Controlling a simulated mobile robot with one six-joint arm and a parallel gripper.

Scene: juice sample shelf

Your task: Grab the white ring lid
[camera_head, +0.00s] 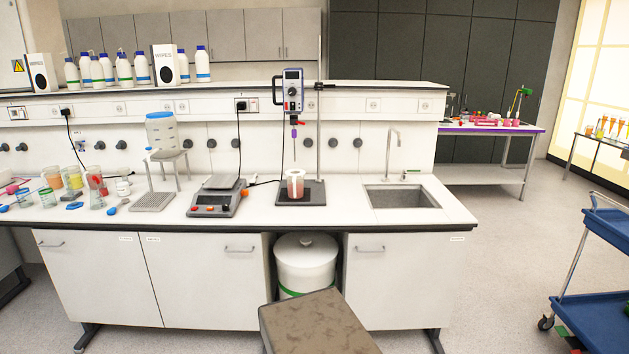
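I cannot clearly make out a white ring lid in this view. A small white piece (123,187) stands on the left part of the lab bench (330,214), among jars and beakers; it is too small to tell whether it is the lid. My gripper is not in view.
Several jars with orange and red contents (72,178) crowd the bench's left end. A stand (153,201), a scale (217,200), a stirrer with a cup (295,186) and a sink (402,197) follow rightward.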

